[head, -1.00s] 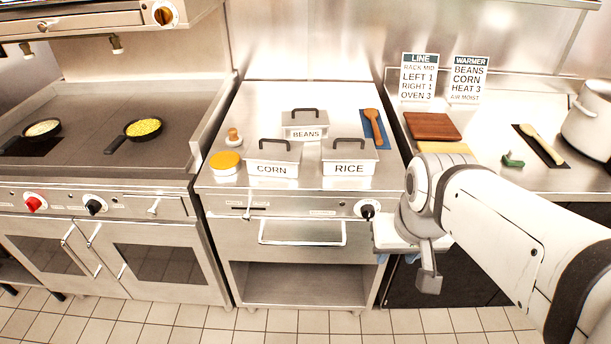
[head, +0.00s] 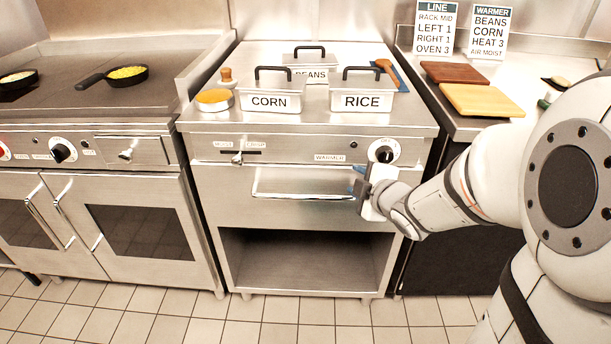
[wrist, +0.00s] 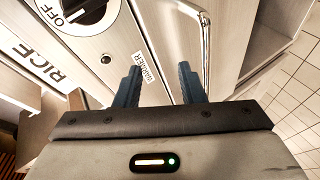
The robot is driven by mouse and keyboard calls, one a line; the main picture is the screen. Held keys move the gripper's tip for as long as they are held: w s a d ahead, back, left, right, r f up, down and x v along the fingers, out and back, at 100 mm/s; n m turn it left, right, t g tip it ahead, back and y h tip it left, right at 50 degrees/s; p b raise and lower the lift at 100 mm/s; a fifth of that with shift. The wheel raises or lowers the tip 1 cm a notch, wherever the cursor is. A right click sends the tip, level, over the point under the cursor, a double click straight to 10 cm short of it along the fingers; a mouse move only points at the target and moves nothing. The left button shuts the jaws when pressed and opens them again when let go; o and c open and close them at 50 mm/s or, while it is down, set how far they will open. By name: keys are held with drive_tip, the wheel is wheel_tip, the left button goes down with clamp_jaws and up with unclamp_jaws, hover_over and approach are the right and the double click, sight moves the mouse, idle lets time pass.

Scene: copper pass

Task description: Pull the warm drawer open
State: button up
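The warm drawer (head: 230,196) is a steel front below the control panel of the middle unit, and it looks shut. Its long bar handle (head: 300,196) runs across it; the handle also shows in the wrist view (wrist: 206,50). My gripper (head: 360,182) is at the right end of the handle, just below the dark knob. In the wrist view its two blue fingers (wrist: 159,85) are apart with nothing between them. The right finger is close to the handle; I cannot tell whether it touches. A "WARMER" label (wrist: 146,67) lies beyond the fingers.
The warmer knob (head: 384,153) sits just above my gripper, and the moist/crisp lever (head: 237,158) is at the left. Corn (head: 270,98), rice (head: 362,98) and beans (head: 311,62) pans stand on top. An open shelf (head: 295,265) lies below. The floor in front is clear.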

sight(308, 199)
drive_tip(key=a+f+n+y+b, duration=0.1)
drive_tip(key=a+f+n+y, duration=0.1)
drive_tip(key=a+f+n+y+b, duration=0.2)
drive_tip(key=f, duration=0.1)
drive_tip(key=s+a+f+n+y+b, duration=0.1)
drive_tip(key=a+f+n+y+b, duration=0.1)
drive_tip(key=shift+f+g, duration=0.35)
drive_tip(key=shift+g, duration=0.05)
drive_tip(key=shift+n+y, duration=0.3)
drive_tip(key=shift+n, duration=0.3)
drive_tip(key=b+x, duration=0.1)
drive_tip(key=x, duration=0.3)
drive_tip(key=b+x, duration=0.1)
drive_tip(key=x, duration=0.3)
drive_tip(key=shift+s+a, duration=0.25)
clamp_jaws()
